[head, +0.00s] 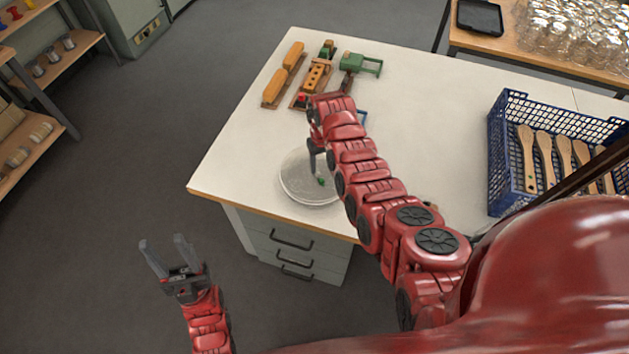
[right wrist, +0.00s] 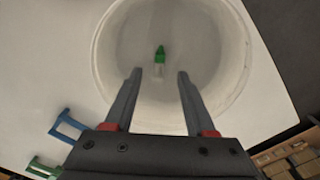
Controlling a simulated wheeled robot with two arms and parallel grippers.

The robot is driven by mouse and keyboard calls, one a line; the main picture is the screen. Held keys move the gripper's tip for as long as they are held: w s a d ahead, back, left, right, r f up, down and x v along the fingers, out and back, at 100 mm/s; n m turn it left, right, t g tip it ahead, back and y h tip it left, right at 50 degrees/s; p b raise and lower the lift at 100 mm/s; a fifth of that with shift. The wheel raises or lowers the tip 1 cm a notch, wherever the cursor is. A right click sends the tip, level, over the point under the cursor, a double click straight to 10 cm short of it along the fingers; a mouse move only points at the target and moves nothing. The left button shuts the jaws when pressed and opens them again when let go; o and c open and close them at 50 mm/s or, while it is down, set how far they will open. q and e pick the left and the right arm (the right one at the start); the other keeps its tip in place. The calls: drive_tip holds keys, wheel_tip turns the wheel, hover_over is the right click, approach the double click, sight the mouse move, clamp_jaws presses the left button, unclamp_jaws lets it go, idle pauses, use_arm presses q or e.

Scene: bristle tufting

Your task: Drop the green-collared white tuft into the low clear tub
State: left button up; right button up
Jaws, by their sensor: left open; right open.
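The low clear tub (head: 297,192) stands near the table's front left edge; its round rim fills the upper middle of the right wrist view (right wrist: 103,62). The green-collared white tuft (right wrist: 160,57) shows inside the tub's outline, clear of my fingers; whether it rests on the floor of the tub I cannot tell. In the head view its green collar (head: 321,181) shows at the tub's right part. My right gripper (head: 315,165) is open above the tub, fingers on either side of the tuft in the right wrist view (right wrist: 160,75). My left gripper (head: 162,241) is open and empty, off the table.
Wooden blocks (head: 284,73) and green fixtures (head: 361,64) stand at the table's back left. A blue crate (head: 507,161) with several wooden brush handles (head: 545,155) is at right. A blue bracket (right wrist: 67,126) stands beside the tub. The table's middle (head: 430,120) is clear.

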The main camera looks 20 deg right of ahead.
drive_tip(key=shift+r, duration=0.5)
wheel_tip(320, 180, up, 16)
drive_tip(key=p, duration=0.3)
drive_tip(key=shift+r+p, duration=0.15)
drive_tip(key=shift+p, duration=0.15)
